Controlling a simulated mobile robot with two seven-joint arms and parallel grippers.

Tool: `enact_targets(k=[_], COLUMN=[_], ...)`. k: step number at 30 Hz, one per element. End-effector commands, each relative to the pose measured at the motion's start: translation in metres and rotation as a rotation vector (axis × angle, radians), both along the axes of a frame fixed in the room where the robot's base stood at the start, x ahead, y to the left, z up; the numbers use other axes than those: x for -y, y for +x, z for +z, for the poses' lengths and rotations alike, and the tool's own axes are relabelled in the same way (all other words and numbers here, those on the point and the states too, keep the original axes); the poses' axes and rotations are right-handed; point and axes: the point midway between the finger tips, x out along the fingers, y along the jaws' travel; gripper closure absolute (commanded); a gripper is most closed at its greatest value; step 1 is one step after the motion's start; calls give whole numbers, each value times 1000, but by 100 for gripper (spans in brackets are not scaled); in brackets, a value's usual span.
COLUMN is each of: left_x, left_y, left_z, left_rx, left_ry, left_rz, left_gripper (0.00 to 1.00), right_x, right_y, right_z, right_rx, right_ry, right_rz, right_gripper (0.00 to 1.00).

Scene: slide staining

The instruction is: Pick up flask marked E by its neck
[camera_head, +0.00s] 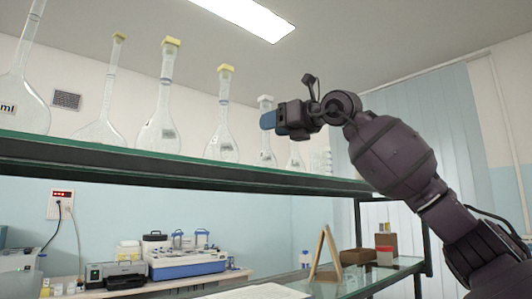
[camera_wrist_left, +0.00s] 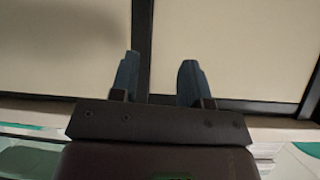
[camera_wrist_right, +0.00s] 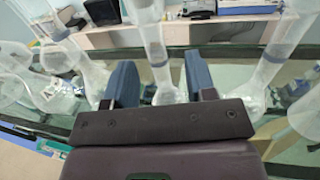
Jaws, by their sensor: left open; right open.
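Several clear long-necked flasks stand in a row on the glass shelf (camera_head: 200,167) in the head view, some with yellow stoppers. The letter E is not legible on any, so I cannot tell which is flask E. My right gripper (camera_head: 270,121) is at neck height by a flask (camera_head: 265,153) towards the right end of the row. In the right wrist view, my open right gripper (camera_wrist_right: 160,80) has a flask neck (camera_wrist_right: 154,35) showing between its fingers; it is not held. My left gripper (camera_wrist_left: 158,78) is open and empty in the left wrist view.
Other flasks stand close on both sides, one left (camera_wrist_right: 60,50) and one right (camera_wrist_right: 277,55) in the right wrist view. Pale cabinet panels (camera_wrist_left: 230,50) face my left gripper.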

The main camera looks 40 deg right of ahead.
Motion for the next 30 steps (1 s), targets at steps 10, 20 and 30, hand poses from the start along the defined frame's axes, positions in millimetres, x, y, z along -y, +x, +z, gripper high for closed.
enact_targets(k=[10,20,30], left_x=[0,1,0], left_y=[5,7,5], left_z=[12,13,13], left_rx=[14,16,14], left_ry=[0,0,0], left_rz=[-2,-2,-2], left_gripper=[57,57,57], right_x=[-13,-14,-14], right_y=[40,45,44], right_z=[1,-1,-1], right_rx=[0,-1,0], right_ry=[0,0,0], right_rz=[1,0,0], right_gripper=[49,52,93])
